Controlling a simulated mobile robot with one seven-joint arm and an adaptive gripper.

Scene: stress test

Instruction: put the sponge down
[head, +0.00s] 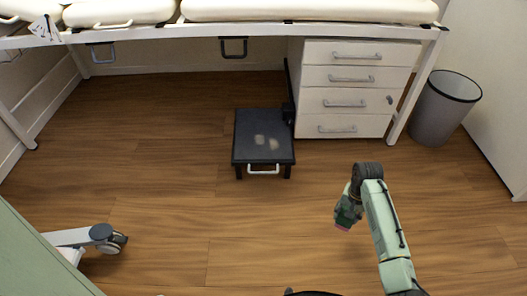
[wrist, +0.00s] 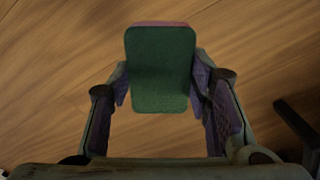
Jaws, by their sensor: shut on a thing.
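The sponge (wrist: 160,75) is a green, rounded rectangular block with a thin pink layer at its far edge. It sits between the two fingers of my gripper (wrist: 162,88) in the wrist view, with a finger pad against each side. In the head view a small pink end of the sponge (head: 342,226) shows below my gripper (head: 346,215), at the end of my arm at right. The sponge is held above the wooden floor. Most of it is hidden by the gripper in the head view.
A low black step stool (head: 250,152) with light patches stands ahead. A white drawer unit (head: 318,88) stands under the cream-padded bench (head: 310,10). A grey bin (head: 436,115) is at right. A wheeled base (head: 90,238) is at left. The floor (head: 190,200) between is clear.

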